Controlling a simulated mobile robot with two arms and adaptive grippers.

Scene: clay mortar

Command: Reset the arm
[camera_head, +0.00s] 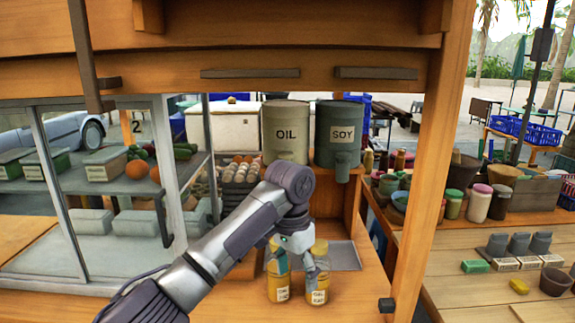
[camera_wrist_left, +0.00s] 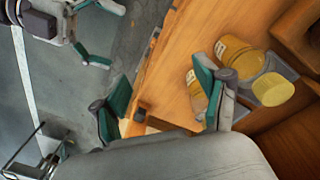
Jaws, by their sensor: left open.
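My left arm reaches in from the lower left in the head view. My left gripper (camera_head: 299,262) points down in front of two yellow-capped jars (camera_head: 319,281) on the wooden counter. In the left wrist view, the left gripper (camera_wrist_left: 160,82) has its teal fingers spread with nothing between them. The jars (camera_wrist_left: 240,57) stand beyond its right finger, which partly hides one of them. My right gripper (camera_wrist_left: 98,32) shows at the top left of the left wrist view, its teal fingers apart and empty. It is outside the head view.
An OIL canister (camera_head: 286,132) and a SOY canister (camera_head: 338,136) stand behind the arm. An egg tray (camera_head: 240,170) is beside them. A glass display case (camera_head: 90,210) fills the left. A wooden post (camera_head: 432,150) bounds the right. Grey floor (camera_wrist_left: 60,90) lies beyond the counter edge.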

